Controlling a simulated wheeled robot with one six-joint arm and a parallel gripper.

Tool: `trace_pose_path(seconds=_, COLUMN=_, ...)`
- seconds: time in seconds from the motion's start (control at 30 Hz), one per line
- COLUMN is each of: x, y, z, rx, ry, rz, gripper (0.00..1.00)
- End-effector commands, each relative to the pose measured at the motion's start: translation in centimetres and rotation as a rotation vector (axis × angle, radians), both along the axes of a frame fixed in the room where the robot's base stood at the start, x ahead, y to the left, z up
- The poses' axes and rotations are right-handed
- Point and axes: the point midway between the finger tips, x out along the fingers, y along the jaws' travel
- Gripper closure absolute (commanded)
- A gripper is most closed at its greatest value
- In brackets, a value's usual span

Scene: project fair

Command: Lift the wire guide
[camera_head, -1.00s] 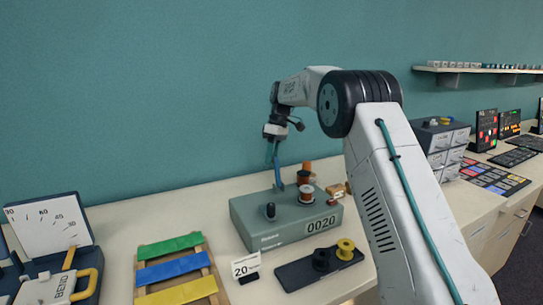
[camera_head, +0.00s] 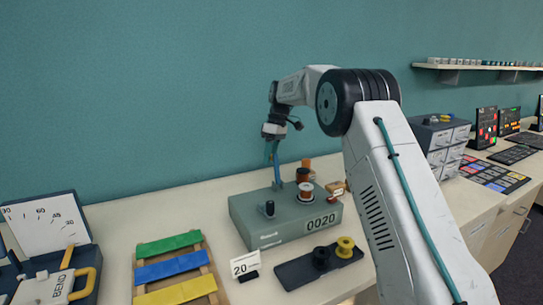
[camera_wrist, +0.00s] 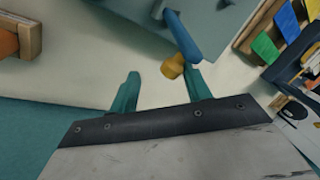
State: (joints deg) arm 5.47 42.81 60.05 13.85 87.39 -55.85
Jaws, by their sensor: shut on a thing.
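The wire guide (camera_head: 277,172) is a blue lever on the grey-green winding machine (camera_head: 262,224), which has a counter reading 0020. In the wrist view the blue guide (camera_wrist: 182,38) ends in a yellow tip (camera_wrist: 173,67). The teal fingers of my gripper (camera_wrist: 160,82) stand on either side, with the tip close to the right finger. My gripper is shut on the guide; the exact contact is hard to see.
Copper spools (camera_head: 306,190) stand on the machine beside the guide. A black tray (camera_head: 300,270) with a yellow spool (camera_head: 345,246) lies in front. A rack of coloured strips (camera_head: 170,268) and a BEND box (camera_head: 60,285) stand to the left. The wall (camera_head: 130,90) is close behind.

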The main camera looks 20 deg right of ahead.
Motion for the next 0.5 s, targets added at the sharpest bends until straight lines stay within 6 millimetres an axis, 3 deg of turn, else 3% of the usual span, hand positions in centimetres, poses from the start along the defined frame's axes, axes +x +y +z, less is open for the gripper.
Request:
trace_pose_path(seconds=0.17, x=0.2, y=-0.4, z=0.6, rx=-0.001, ry=-0.006, rz=-0.004, gripper=0.59)
trace_pose_path(seconds=0.5, x=1.0, y=-1.7, z=5.8, rx=-0.002, ry=-0.007, rz=-0.003, gripper=0.59)
